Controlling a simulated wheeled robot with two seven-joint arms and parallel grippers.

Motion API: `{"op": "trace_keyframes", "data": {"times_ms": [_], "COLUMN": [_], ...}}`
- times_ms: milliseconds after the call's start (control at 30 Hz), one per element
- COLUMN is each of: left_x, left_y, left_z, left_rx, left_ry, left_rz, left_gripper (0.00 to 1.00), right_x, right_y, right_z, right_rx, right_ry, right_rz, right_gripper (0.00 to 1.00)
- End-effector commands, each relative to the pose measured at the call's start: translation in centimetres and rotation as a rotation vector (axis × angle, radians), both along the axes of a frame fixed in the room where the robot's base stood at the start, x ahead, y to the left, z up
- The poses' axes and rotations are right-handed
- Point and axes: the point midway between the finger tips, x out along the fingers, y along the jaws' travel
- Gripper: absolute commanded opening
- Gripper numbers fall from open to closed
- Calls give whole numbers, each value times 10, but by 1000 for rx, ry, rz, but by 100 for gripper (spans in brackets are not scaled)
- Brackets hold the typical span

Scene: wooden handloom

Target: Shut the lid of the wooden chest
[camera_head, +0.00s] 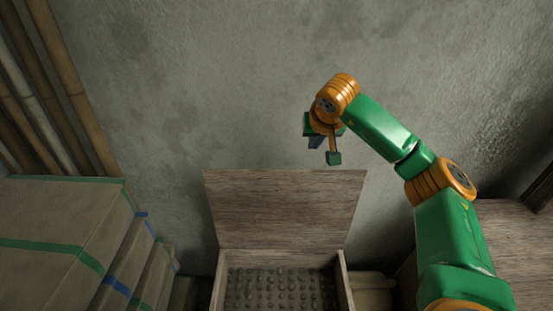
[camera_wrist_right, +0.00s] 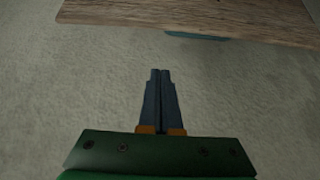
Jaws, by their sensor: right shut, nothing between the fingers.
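The wooden chest (camera_head: 345,283) stands at the bottom middle of the head view, against the grey wall. Its lid (camera_head: 284,205) is raised, standing up and leaning back at the rear of the chest. The chest's inside shows rows of small dark round bumps. My right gripper (camera_head: 316,143) is above the lid's upper right part, near the wall. In the right wrist view its two fingers (camera_wrist_right: 160,72) are together with nothing between them. A wooden board (camera_wrist_right: 200,18), seemingly the lid, crosses the top of that view, apart from the fingertips. My left gripper is not in view.
Stacked wrapped bundles (camera_head: 60,235) with green and blue bands fill the left side. Bamboo poles (camera_head: 70,90) lean in the upper left corner. A wooden surface (camera_head: 515,240) is at the right. The wall (camera_head: 220,80) above the lid is bare.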

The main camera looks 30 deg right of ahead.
Motion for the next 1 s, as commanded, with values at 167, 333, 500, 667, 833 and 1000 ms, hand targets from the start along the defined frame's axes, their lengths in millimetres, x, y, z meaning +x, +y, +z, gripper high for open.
{"op": "trace_keyframes", "data": {"times_ms": [167, 333, 500, 667, 833, 1000], "left_x": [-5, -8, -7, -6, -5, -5], "left_y": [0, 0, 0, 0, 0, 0], "left_z": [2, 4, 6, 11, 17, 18], "left_rx": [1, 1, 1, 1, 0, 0], "left_ry": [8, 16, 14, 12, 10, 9], "left_rz": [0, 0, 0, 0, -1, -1], "left_gripper": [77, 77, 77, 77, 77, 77], "right_x": [7, 24, 39, 37, 20, 12], "right_y": [-12, -22, -30, -30, -20, -14], "right_z": [-12, -41, -67, -76, -74, -74], "right_rx": [-31, -27, -24, -28, -27, -26], "right_ry": [8, 7, 5, 4, 3, 4], "right_rz": [1, 0, 0, 5, 3, 2], "right_gripper": [0, 0, 0, 0, 0, 0]}}
